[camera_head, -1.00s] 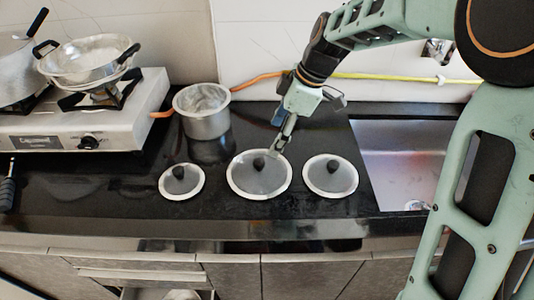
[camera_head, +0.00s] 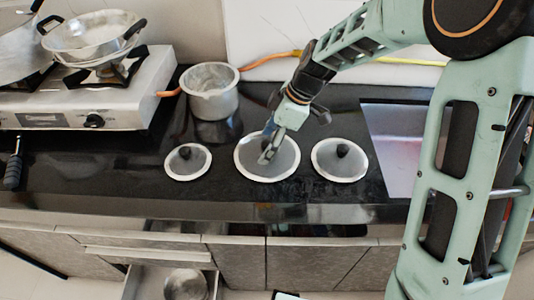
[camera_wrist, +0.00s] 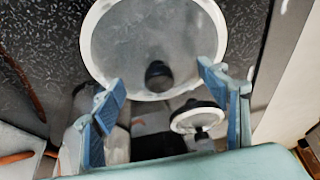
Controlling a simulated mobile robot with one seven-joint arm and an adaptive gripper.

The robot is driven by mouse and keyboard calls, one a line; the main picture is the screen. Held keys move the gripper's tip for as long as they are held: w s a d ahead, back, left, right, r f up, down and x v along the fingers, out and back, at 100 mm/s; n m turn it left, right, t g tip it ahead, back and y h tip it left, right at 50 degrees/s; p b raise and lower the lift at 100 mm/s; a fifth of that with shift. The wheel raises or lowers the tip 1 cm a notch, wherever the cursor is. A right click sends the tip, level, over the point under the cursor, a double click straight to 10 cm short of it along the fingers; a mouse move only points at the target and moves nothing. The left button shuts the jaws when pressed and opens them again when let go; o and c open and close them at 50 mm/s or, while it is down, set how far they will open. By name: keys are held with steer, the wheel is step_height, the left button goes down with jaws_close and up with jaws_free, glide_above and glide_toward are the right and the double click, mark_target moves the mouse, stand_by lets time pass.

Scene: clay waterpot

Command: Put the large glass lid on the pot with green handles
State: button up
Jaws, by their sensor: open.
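The large glass lid (camera_head: 286,168) lies flat on the black counter, between two smaller lids, with a dark knob at its middle. My gripper (camera_head: 266,154) is over this lid, at its knob. In the wrist view, the open fingers (camera_wrist: 160,92) stand left and right of the knob, and the large lid (camera_wrist: 150,35) fills the upper middle. I cannot tell whether the fingers touch the knob. No green handles show on any pot in view. A wide pan (camera_head: 92,38) with dark handles sits on the stove, and a steel pot (camera_head: 213,103) stands on the counter.
Smaller lids lie left (camera_head: 188,162) and right (camera_head: 340,161) of the large one. The stove (camera_head: 85,122) is at the left and the sink (camera_head: 400,150) at the right. Below the counter, a drawer (camera_head: 150,285) stands open with a round metal item inside.

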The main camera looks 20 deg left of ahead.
steer(key=shift+a+f, duration=0.1)
steer(key=shift+f, duration=0.15)
steer(key=shift+s, duration=0.1)
jaws_close()
stand_by(0.3)
